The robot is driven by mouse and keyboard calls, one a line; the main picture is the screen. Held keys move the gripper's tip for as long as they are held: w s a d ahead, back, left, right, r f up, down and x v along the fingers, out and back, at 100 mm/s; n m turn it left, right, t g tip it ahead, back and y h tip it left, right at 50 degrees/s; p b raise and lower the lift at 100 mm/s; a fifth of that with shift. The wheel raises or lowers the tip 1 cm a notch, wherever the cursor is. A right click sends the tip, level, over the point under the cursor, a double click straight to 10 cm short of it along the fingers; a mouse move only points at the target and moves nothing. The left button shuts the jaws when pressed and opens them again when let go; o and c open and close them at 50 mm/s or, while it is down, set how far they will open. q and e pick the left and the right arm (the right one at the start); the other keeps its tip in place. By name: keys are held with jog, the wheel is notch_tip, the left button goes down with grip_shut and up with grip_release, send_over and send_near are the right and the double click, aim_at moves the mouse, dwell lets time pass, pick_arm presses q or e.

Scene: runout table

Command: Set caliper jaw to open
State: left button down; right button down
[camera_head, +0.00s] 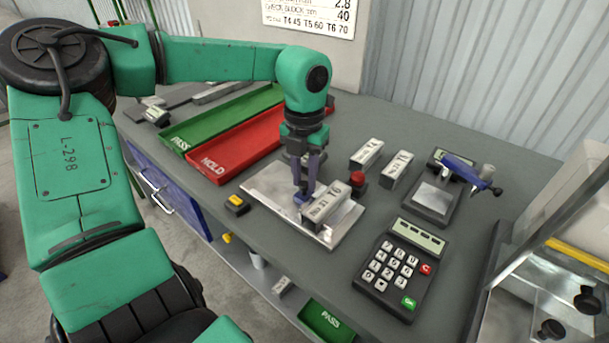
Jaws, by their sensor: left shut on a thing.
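My left gripper (308,193) reaches down over a bright steel plate (268,186) near the middle of the table. Its blue fingers are shut on a pale metal block with dark markings (326,203), at the block's left end. The block is low over the plate; I cannot tell whether it touches it. A long grey tool that looks like the caliper (216,93) lies at the back left, partly behind my arm. Its jaw opening is too small to make out. My right gripper is not in view.
A green PASS tray (215,118) and red HOLD tray (238,148) lie left of the plate. Two marked blocks (367,153) (397,169), a red knob (357,180), a blue-armed gauge (434,198) and a keypad (395,270) stand right. A yellow-black button (237,203) sits near the front edge.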

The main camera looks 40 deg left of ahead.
pick_arm(q)
jog(key=a, duration=0.6)
jog(key=shift+a+r, duration=0.1)
jog(key=shift+a, duration=0.1)
jog(key=shift+d, duration=0.1)
jog(key=c, duration=1.1)
grip_release()
jog(key=o, duration=0.4)
jog(key=shift+o, duration=0.2)
jog(key=shift+s+a, duration=0.1)
jog(key=shift+a, duration=0.1)
